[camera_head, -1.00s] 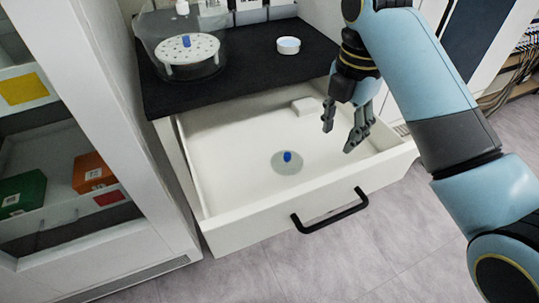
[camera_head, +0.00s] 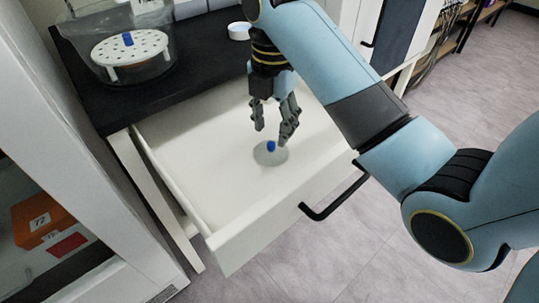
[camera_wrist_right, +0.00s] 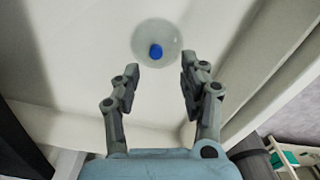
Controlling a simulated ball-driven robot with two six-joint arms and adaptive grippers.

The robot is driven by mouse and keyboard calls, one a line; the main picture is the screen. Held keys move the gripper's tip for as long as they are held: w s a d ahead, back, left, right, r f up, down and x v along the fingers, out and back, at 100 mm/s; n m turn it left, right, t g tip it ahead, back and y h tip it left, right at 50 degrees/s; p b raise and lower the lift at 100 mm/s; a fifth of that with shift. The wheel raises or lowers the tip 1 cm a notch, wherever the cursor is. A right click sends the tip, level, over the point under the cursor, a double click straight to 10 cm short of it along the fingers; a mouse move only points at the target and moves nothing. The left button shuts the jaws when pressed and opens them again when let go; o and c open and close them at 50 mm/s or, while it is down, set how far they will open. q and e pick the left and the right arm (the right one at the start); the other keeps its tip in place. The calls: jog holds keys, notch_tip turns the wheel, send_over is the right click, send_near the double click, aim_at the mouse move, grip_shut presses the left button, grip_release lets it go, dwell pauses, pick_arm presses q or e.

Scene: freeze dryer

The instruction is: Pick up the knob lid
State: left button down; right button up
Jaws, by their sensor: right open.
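The knob lid (camera_head: 268,155) is a clear, pale disc with a blue knob, lying on the floor of the open white drawer (camera_head: 215,170). It also shows in the right wrist view (camera_wrist_right: 150,42), just beyond the fingertips. My right gripper (camera_head: 271,133) is open and empty, pointing down above the lid in the head view. In the right wrist view my right gripper (camera_wrist_right: 160,68) has its fingers apart, with the blue knob roughly in line with the gap. My left gripper is not in view.
The drawer's front wall and black handle (camera_head: 335,197) stand on the near side. A black worktop (camera_head: 190,45) behind holds a clear vessel with a perforated white plate (camera_head: 130,47) and a small white dish (camera_head: 239,31). A cabinet with an orange box (camera_head: 42,218) stands at left.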

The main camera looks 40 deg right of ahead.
aim_at(271, 144)
jog(key=shift+f, duration=0.3)
jog(key=f+b, duration=0.1)
jog(key=f, duration=0.2)
jog(key=f+b, duration=0.1)
jog(key=shift+w+f+b, duration=0.25)
jog(key=shift+b, duration=0.05)
jog(key=shift+r, duration=0.1)
jog(key=shift+c, duration=0.3)
grip_shut()
